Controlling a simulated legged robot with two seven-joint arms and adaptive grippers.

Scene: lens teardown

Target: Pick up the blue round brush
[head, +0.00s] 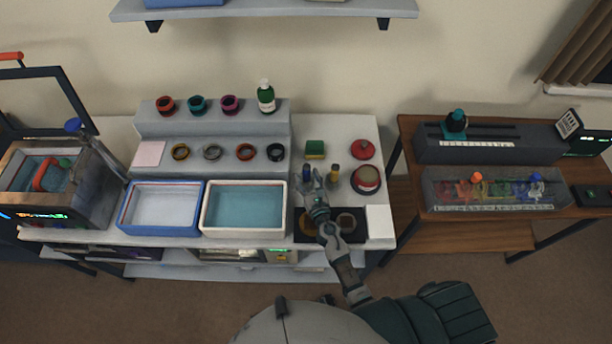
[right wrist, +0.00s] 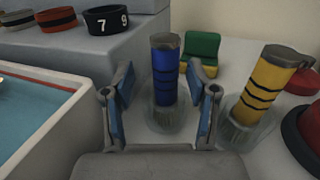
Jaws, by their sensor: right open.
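The blue round brush (right wrist: 165,75) stands upright in the right wrist view, with a dark grey cap on top and pale bristles spread at its base on the table. In the head view the blue brush (head: 306,172) is small, just beyond my right gripper. My right gripper (right wrist: 162,98) is open, with one finger to each side of the blue brush in the picture; I cannot tell whether either touches it. The right gripper also shows in the head view (head: 312,184), over the table. My left gripper is in neither view.
A yellow brush (right wrist: 268,85) stands close to the right finger. A green and yellow sponge (right wrist: 201,52) lies behind the blue brush. A red-topped round item (head: 366,180) is to the right. The teal tray (head: 244,232) and grey stepped stand (head: 215,125) are to the left.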

